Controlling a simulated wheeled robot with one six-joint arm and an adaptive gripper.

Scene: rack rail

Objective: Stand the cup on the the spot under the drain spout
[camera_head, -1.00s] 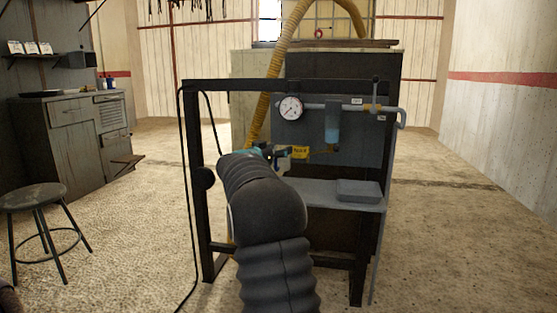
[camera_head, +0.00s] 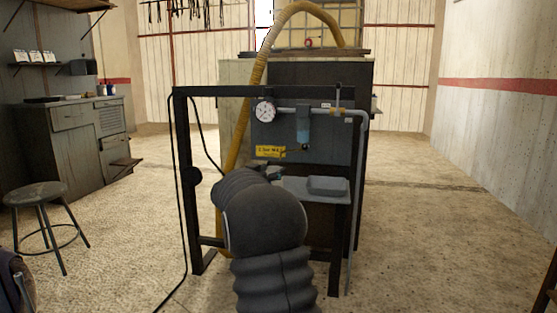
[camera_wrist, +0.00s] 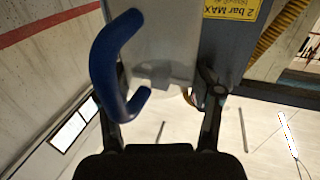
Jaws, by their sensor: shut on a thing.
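In the wrist view, my gripper (camera_wrist: 163,95) is shut on the cup, a pale grey body (camera_wrist: 165,35) with a curved blue handle (camera_wrist: 107,62) on the left. The fingers sit on either side of the cup. The drain spout (camera_head: 305,147) is a small dark tip under the blue filter bowl (camera_head: 303,128). The grey shelf (camera_head: 290,187) lies below it; my arm covers its left part, and any marked spot there is hidden.
A grey block (camera_head: 327,185) lies on the shelf's right part. The dark rack frame (camera_head: 183,150) has posts on both sides. A gauge (camera_head: 264,111), a pipe (camera_head: 361,170) and a yellow label (camera_head: 270,151) are at the panel. A stool (camera_head: 37,195) stands left; floor is clear right.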

